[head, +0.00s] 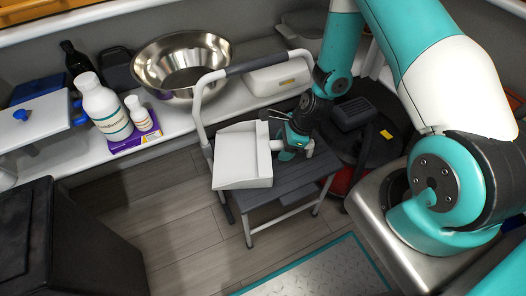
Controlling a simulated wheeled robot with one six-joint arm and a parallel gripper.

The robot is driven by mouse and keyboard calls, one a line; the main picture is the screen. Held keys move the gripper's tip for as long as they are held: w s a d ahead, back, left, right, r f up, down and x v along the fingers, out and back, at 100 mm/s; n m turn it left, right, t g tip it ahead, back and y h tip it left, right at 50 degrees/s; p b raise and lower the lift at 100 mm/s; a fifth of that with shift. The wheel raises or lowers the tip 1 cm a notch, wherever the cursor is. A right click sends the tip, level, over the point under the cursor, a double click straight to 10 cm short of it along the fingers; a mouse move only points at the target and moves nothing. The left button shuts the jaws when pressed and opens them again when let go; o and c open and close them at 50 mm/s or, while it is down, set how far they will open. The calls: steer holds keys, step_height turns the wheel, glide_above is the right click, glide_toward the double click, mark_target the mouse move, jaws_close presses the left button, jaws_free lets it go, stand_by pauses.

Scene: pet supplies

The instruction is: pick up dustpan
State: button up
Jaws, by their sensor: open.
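A white dustpan (240,161) lies on the dark top of a small step stool (268,195). Its wide tray is on the left of the stool top, and its handle side is toward my gripper. My gripper (285,148) is open at the right edge of the dustpan, low over the stool. The gripper and wrist hide part of the dustpan's handle, and I cannot tell whether the fingers touch it.
A bar (256,64) of the stool rises behind the dustpan. A black bin (75,245) is front left. Wood floor (185,225) is clear between.

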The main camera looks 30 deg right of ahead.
steer(key=shift+f, duration=0.2)
stand_by(0.3)
steer(key=shift+c, duration=0.4)
jaws_close()
steer(key=shift+r, duration=0.1)
